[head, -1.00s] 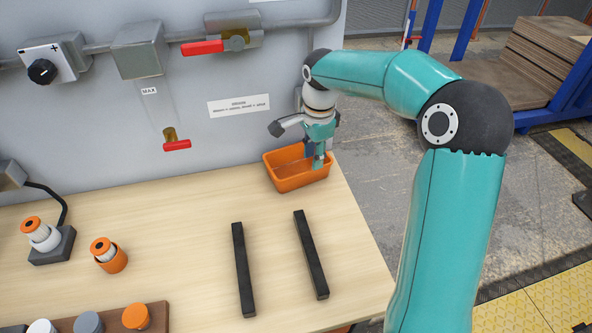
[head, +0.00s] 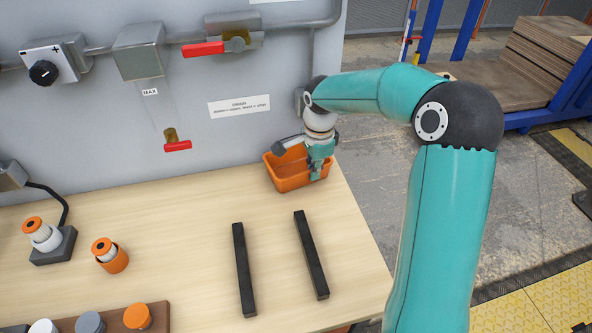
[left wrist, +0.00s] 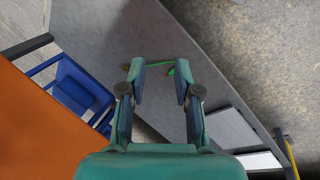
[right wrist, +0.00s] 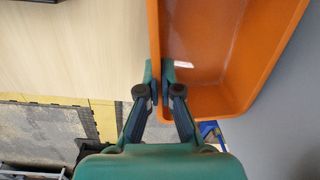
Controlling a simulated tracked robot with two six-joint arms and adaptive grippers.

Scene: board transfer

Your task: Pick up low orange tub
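The low orange tub (head: 284,181) stands on the wooden bench near its back right corner, against the grey panel. My right gripper (head: 316,172) is at the tub's right end, pointing down. In the right wrist view its fingers (right wrist: 159,76) are close together on either side of the wall of the tub (right wrist: 215,60), pinching it. The tub looks level and empty; I cannot tell any gap under it. My left gripper (left wrist: 160,72) shows only in the left wrist view, open and empty, away from the tub.
Two black bars (head: 243,270) (head: 311,255) lie apart on the bench (head: 190,240) in front of the tub. Orange-capped parts (head: 110,256) stand at the left. Red-handled valves (head: 202,48) project from the panel behind. The bench's right edge is near the tub.

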